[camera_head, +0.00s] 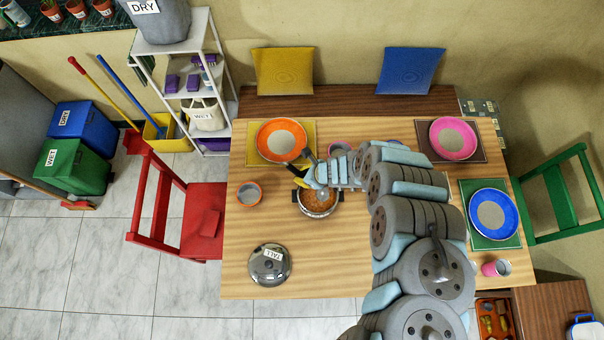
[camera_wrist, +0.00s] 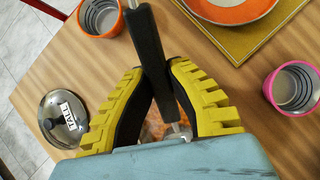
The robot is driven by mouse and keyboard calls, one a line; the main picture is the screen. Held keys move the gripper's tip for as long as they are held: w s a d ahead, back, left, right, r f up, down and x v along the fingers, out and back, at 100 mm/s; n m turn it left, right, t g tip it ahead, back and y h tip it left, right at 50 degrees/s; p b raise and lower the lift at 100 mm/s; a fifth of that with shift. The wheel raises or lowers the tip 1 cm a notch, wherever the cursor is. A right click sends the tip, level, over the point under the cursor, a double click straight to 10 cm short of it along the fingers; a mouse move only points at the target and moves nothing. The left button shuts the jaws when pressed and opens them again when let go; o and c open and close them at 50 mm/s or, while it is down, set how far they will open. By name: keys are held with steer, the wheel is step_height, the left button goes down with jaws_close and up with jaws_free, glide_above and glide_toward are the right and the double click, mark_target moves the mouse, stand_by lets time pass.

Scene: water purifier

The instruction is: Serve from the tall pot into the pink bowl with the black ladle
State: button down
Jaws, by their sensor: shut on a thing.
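The tall pot (camera_head: 318,212) stands on the table with orange-brown food inside; in the wrist view, only a little orange food shows between my fingers. My gripper (camera_wrist: 157,68) is shut on the dark handle of the black ladle (camera_wrist: 148,35). In the head view, my gripper (camera_head: 304,182) is over the pot's upper left edge. The ladle's scoop is hidden, and I cannot tell whether it is in the food. The pink bowl (camera_wrist: 293,88) is empty at the right of the wrist view; in the head view it (camera_head: 339,148) is partly hidden behind my arm.
An orange bowl (camera_head: 249,194) stands left of the pot. A lid marked TALL (camera_head: 270,264) lies at front left. Orange (camera_head: 281,140), pink (camera_head: 453,139) and blue (camera_head: 493,214) plates lie on mats. A pink cup (camera_head: 495,268) is at front right. The front middle is clear.

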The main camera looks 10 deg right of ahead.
steer(key=shift+f+b, duration=2.4)
steer(key=shift+f, duration=1.45)
steer(key=r+p, duration=0.4)
steer(key=p, duration=0.1)
steer(key=d+r+p, duration=0.1)
steer(key=r+p, duration=0.1)
steer(key=p, duration=0.1)
steer(key=shift+s+r, duration=0.2)
steer(key=shift+s, duration=0.1)
steer(key=shift+r+p, duration=0.8)
steer(key=shift+r, duration=0.65)
steer(key=shift+w+r, duration=0.15)
steer(key=shift+r, duration=0.4)
steer(key=shift+s+d+r, duration=0.1)
steer(key=shift+s+r, duration=0.15)
steer(key=shift+r, duration=0.55)
steer(key=shift+w+r, duration=0.2)
steer(key=shift+r, duration=0.45)
steer(key=shift+s+r, duration=0.1)
steer(key=shift+r, duration=0.7)
steer(key=shift+f+b, duration=0.15)
steer(key=shift+b, duration=0.25)
steer(key=w+d+h+b, duration=0.1)
steer(key=w+d+b, duration=0.4)
steer(key=w+b, duration=0.9)
steer(key=f+b, duration=0.1)
steer(key=b, duration=0.5)
steer(key=shift+g, duration=0.4)
